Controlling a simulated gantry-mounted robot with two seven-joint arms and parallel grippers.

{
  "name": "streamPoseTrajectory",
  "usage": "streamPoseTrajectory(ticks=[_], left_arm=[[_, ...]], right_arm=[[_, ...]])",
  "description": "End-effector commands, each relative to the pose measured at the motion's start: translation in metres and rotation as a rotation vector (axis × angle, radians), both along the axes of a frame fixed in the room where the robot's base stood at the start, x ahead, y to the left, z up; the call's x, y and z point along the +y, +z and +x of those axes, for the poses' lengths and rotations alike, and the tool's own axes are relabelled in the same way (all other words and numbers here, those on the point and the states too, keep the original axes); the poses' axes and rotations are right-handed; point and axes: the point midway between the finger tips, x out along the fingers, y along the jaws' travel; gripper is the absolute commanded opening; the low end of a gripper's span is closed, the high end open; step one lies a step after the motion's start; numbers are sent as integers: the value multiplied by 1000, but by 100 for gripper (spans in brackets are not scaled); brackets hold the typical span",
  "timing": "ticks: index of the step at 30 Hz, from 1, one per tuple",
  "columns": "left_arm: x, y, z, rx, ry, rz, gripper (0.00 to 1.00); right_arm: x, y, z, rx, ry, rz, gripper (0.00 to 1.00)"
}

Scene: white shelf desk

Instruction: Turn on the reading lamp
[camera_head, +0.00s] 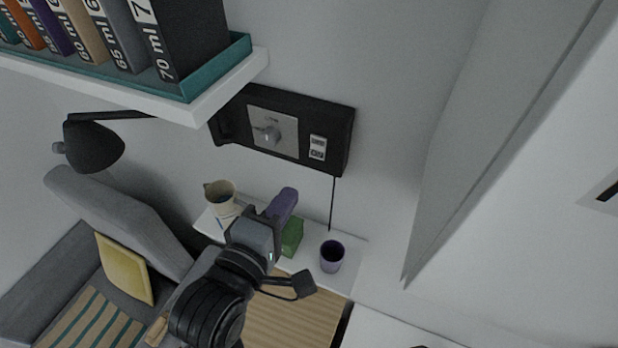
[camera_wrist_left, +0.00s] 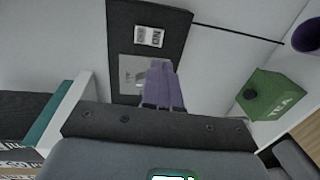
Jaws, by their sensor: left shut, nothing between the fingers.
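The black reading lamp (camera_head: 93,146) hangs at the left in the head view. A black wall panel (camera_head: 336,118) carries a silver plate with a knob (camera_head: 271,134) and a small white label or switch (camera_head: 317,147) to its right. In the left wrist view, the panel (camera_wrist_left: 182,40), the white piece (camera_wrist_left: 150,37) with "ON" upside down and part of the silver plate (camera_wrist_left: 130,72) show. My left gripper (camera_head: 289,194) is shut and empty, its purple fingers pointing toward the panel from below.
A white shelf (camera_head: 225,90) with a teal tray of boxes is at upper left. A beige mug (camera_head: 220,191), green tea box (camera_head: 292,237) and purple cup (camera_head: 331,257) stand below the panel. A cord (camera_head: 332,200) hangs down.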

Motion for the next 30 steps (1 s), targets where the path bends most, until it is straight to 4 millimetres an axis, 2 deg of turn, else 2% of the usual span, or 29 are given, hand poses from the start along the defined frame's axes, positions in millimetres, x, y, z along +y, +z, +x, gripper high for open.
streamPoseTrajectory(ticks=[1, 6, 15, 21, 30], left_arm=[[-4, -3, 11, -3, 2, -1, 0], [-18, -6, 42, -2, 1, 2, 0], [-34, -11, 78, -1, 0, 0, 0], [-38, -11, 88, 0, 0, 0, 0], [-39, -10, 89, 0, 0, 0, 0]], right_arm=[[0, -8, 0, 1, 0, 1, 0], [0, -15, 0, -1, 0, 1, 0], [-1, -27, 0, -3, 4, -5, 0], [-2, -30, 0, -3, 7, -10, 0], [-2, -30, 0, -3, 7, -9, 0]])
